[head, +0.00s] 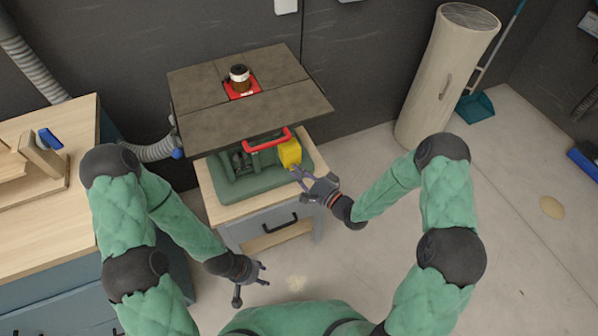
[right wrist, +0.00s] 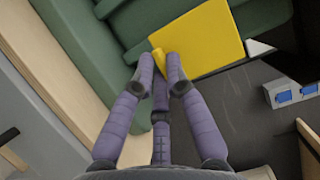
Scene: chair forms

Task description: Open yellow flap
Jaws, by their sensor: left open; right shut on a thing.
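The yellow flap (head: 289,152) is on the right part of the green machine body (head: 236,176), under the dark tabletop. In the right wrist view the flap (right wrist: 206,40) is a flat yellow panel with a small yellow tab at its lower left edge. My right gripper (head: 302,176) is at the flap's lower right; in the right wrist view its purple fingers (right wrist: 160,62) are closed on the tab. How far the flap is swung cannot be told. My left gripper (head: 252,284) is open and empty, low in front of the drawer cabinet.
The dark tabletop (head: 205,105) overhangs the machine, with a red plate and a router-like part (head: 239,74) on it. A red handle (head: 267,140) sits left of the flap. A drawer cabinet (head: 278,222) stands below.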

